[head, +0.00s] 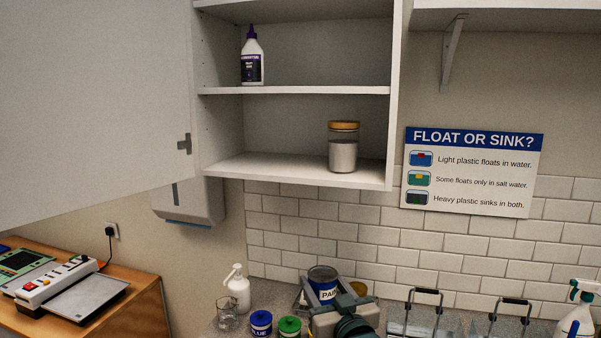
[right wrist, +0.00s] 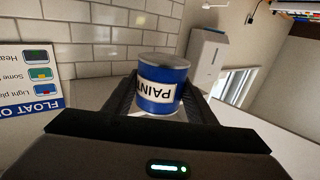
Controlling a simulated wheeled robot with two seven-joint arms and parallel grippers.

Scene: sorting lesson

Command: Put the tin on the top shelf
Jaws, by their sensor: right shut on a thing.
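The blue paint tin (head: 323,283) with a white label is low in the head view, in front of the tiled wall. My right gripper (head: 325,297) is shut on it, one finger on each side. The right wrist view also shows the tin (right wrist: 161,84) between the fingers. I cannot tell if its base touches the counter. The wall cupboard stands open above. Its upper shelf (head: 345,90) bears a white bottle with a purple cap (head: 252,62) at the left, and its middle and right are bare. My left gripper is not in view.
A jar with a wooden lid (head: 343,150) stands on the cupboard's lower board (head: 270,168). The open door (head: 90,90) fills the left. Blue (head: 261,322) and green (head: 289,326) pots, a beaker (head: 228,315) and a pump bottle (head: 238,290) stand left of the tin.

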